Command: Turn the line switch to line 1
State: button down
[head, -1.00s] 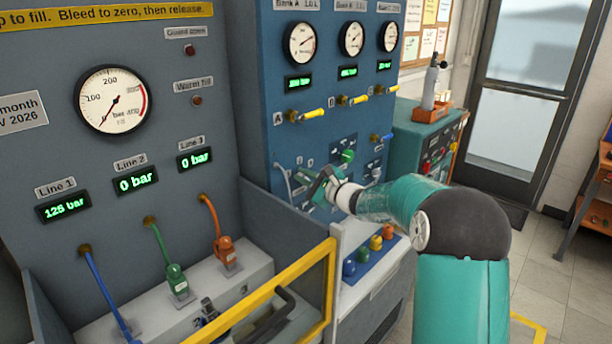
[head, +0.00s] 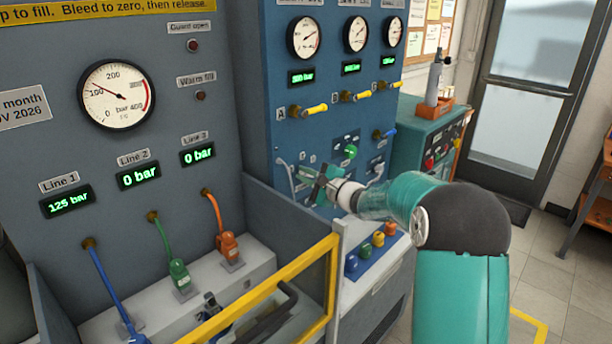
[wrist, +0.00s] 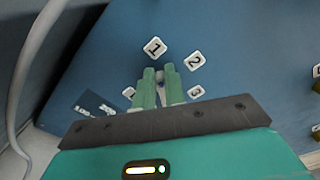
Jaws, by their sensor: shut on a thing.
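My gripper (wrist: 160,76) is shut on the line switch on the blue panel (wrist: 240,85). The switch is mostly hidden by the green fingers, so its pointer direction is hard to tell. In the wrist view, label 1 (wrist: 155,47) sits just beyond the fingertips, label 2 (wrist: 194,61) to the upper right and label 3 (wrist: 196,92) to the right. Another label at the left is partly covered by a finger. In the head view my gripper (head: 320,186) is against the lower left of the blue panel. The Line 1 display (head: 68,201) reads 125 bar.
The Line 2 display (head: 138,176) and Line 3 display (head: 198,155) read 0 bar. A large gauge (head: 117,95) is above them. A yellow guard frame (head: 262,291) stands in front. A grey hose (wrist: 22,75) runs left of my gripper.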

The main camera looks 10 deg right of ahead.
jog(key=shift+d+f, duration=0.1)
jog(key=c, duration=1.5)
grip_release()
jog(key=shift+w+f, duration=0.1)
jog(key=shift+w, duration=0.05)
jog(key=shift+o, duration=0.2)
jog(key=v, duration=1.4)
